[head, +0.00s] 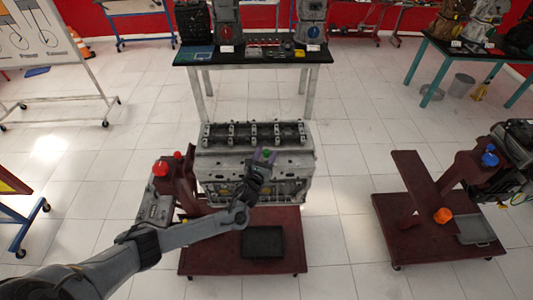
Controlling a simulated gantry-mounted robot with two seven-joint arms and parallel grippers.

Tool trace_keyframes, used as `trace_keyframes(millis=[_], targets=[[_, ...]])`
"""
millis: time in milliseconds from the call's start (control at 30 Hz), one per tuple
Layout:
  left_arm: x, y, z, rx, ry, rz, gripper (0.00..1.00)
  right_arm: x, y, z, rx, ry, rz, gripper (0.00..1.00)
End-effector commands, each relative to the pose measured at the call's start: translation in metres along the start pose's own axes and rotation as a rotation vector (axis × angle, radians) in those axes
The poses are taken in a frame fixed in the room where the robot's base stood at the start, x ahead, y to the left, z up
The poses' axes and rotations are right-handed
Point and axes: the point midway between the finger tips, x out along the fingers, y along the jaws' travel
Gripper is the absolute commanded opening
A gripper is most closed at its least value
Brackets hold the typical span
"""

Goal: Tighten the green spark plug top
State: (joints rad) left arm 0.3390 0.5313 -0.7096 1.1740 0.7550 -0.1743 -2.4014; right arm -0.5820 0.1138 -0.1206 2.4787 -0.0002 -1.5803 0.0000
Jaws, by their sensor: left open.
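The green spark plug top (266,153) is a tiny green spot at the upper front side of the grey engine block (215,168). My left arm reaches in from the lower left to the front of the block. My left gripper (265,156) is open, with its purplish fingertips at the green top, one on each side as far as I can tell. Whether the fingers touch it is too small to tell. The gripper and wrist hide part of the block's front. My right gripper is not in view.
The block sits on a dark red wheeled stand (285,225) with a black tray (262,242) on its base. Red knobs (160,168) stand left of the block. A second red stand (420,205) is at right. A black-topped table (255,57) stands behind. Tiled floor between is clear.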

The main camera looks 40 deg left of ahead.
Motion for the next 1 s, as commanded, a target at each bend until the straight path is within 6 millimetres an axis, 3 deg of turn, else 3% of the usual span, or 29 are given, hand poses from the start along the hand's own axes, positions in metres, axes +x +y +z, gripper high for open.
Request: trace_keyframes(millis=[433, 767, 1000], targets=[[0.0076, 0.0000, 0.0000, -0.001, 0.001, 0.000, 0.49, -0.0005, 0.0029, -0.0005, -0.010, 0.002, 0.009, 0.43], [0.0075, 0.0002, 0.0000, -0.001, 0.001, 0.000, 0.00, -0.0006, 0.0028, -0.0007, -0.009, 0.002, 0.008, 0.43], [0.0076, 0.0008, 0.0001, 0.000, 0.001, -0.020, 0.00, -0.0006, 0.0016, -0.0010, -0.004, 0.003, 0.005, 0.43]])
